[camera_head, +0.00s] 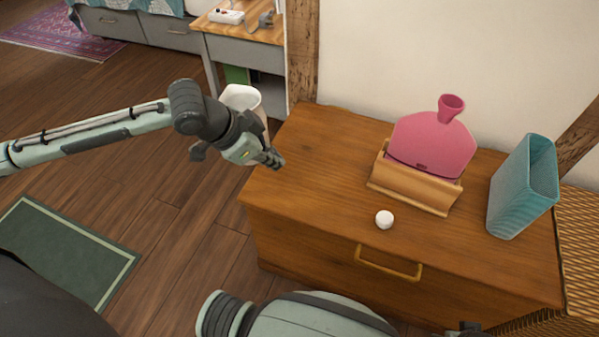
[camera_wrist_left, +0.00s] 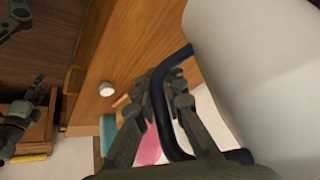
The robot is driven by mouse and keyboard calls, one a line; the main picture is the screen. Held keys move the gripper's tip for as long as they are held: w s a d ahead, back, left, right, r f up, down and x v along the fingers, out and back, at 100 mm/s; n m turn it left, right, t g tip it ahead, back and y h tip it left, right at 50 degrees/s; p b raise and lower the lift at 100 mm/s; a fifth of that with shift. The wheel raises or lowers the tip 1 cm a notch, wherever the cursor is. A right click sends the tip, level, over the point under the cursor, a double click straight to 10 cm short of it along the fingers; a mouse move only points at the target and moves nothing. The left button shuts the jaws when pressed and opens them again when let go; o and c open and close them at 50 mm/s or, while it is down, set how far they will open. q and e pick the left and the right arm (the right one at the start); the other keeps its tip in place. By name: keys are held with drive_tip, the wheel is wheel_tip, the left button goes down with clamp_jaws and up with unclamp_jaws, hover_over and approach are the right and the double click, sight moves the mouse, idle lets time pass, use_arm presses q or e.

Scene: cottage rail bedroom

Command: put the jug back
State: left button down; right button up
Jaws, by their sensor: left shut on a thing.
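The jug is white with a dark blue handle. In the head view its rim and upper body (camera_head: 241,96) show behind my left gripper, off the back left corner of the wooden chest of drawers (camera_head: 310,190). The left wrist view shows its large white body (camera_wrist_left: 255,70) on the right and its handle (camera_wrist_left: 167,85) between the fingers. My left gripper (camera_head: 275,160) is shut on the handle, and its fingers also show in the left wrist view (camera_wrist_left: 155,105).
On the chest stand a pink hot-water bottle (camera_head: 430,145) in a wooden holder (camera_head: 412,188), a teal vase (camera_head: 520,190) and a small white ball (camera_head: 384,219). The chest's left part is clear. A desk (camera_head: 250,50) stands behind; a green mat (camera_head: 65,250) lies on the floor.

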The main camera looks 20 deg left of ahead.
use_arm(q)
drive_tip(key=shift+m+h, duration=0.3)
drive_tip(key=shift+m, duration=0.1)
drive_tip(key=w+d+f, duration=0.2)
drive_tip(key=d, duration=0.1)
drive_tip(key=w+d+f, duration=0.2)
drive_tip(key=d, duration=0.1)
drive_tip(key=w+d+f, duration=0.2)
drive_tip(key=d+f, duration=0.1)
drive_tip(key=shift+b, duration=0.35)
drive_tip(key=shift+w+d+f, duration=0.1)
drive_tip(key=shift+d+f, duration=0.05)
wheel_tip(320, 180, down, 4)
drive_tip(key=shift+r, duration=0.25)
drive_tip(key=shift+f, duration=0.3)
use_arm(e)
wheel_tip(320, 180, up, 4)
drive_tip(key=shift+w+d+f, duration=0.1)
drive_tip(key=shift+w+f, duration=0.05)
drive_tip(key=shift+f, duration=0.1)
use_arm(q)
drive_tip(key=shift+f, duration=0.1)
